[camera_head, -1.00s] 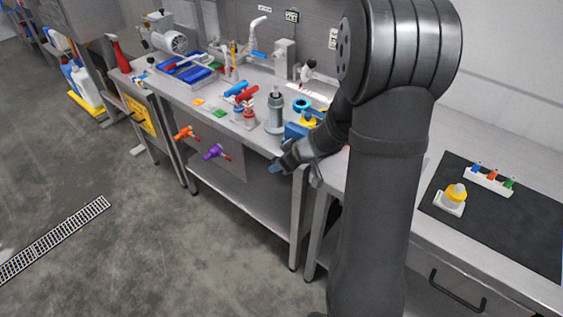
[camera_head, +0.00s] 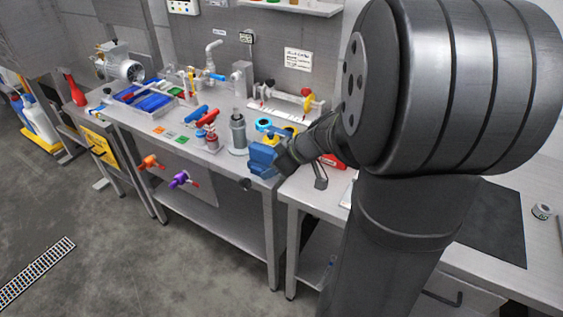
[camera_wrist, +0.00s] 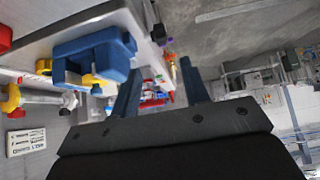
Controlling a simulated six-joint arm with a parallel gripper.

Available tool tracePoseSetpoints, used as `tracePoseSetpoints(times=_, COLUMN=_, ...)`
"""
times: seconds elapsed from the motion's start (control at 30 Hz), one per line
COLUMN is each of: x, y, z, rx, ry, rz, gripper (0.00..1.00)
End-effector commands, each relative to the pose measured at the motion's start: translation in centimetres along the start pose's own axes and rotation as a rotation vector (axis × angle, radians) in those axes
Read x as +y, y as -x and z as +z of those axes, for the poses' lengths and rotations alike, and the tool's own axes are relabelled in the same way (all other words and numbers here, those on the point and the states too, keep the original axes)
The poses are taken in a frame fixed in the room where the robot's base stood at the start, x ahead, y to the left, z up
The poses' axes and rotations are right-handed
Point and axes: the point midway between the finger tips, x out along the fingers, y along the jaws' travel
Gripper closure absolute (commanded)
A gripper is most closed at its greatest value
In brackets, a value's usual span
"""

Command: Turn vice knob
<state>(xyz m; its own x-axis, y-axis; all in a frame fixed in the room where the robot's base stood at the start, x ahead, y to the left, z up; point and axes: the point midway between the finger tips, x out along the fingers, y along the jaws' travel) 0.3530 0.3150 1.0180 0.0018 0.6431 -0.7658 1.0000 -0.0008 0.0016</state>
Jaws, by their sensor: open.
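The blue vice (camera_head: 262,160) sits at the front right edge of the metal bench. A dark round knob (camera_head: 244,184) sticks out in front of the bench edge, below and left of the vice. In the wrist view the vice (camera_wrist: 95,55) is at upper left, and the dark knob (camera_wrist: 158,33) is right of it. My gripper (camera_wrist: 161,70) is open, with nothing seen between its two fingers. The knob lies beyond the fingertips, apart from them. In the head view my dark wrist is close by the vice's right side and partly hides it; the fingertips are unclear there.
Orange (camera_head: 150,162) and purple (camera_head: 180,179) valve handles stick out from the bench front at left. A blue tray (camera_head: 148,98) is further left. Open floor lies in front.

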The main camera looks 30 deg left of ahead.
Motion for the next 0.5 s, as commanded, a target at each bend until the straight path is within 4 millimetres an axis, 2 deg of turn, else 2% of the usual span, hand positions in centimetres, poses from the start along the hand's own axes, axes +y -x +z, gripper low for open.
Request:
tracePoseSetpoints(times=0.03, x=0.1, y=0.9, z=0.0, rx=0.001, ry=0.0, rz=0.004, gripper=0.58)
tracePoseSetpoints(times=0.2, x=0.1, y=2.7, z=0.0, rx=0.001, ry=0.0, rz=0.002, gripper=0.58)
tracePoseSetpoints(times=0.5, x=0.0, y=3.3, z=0.0, rx=0.0, ry=0.0, rz=-0.001, gripper=0.58)
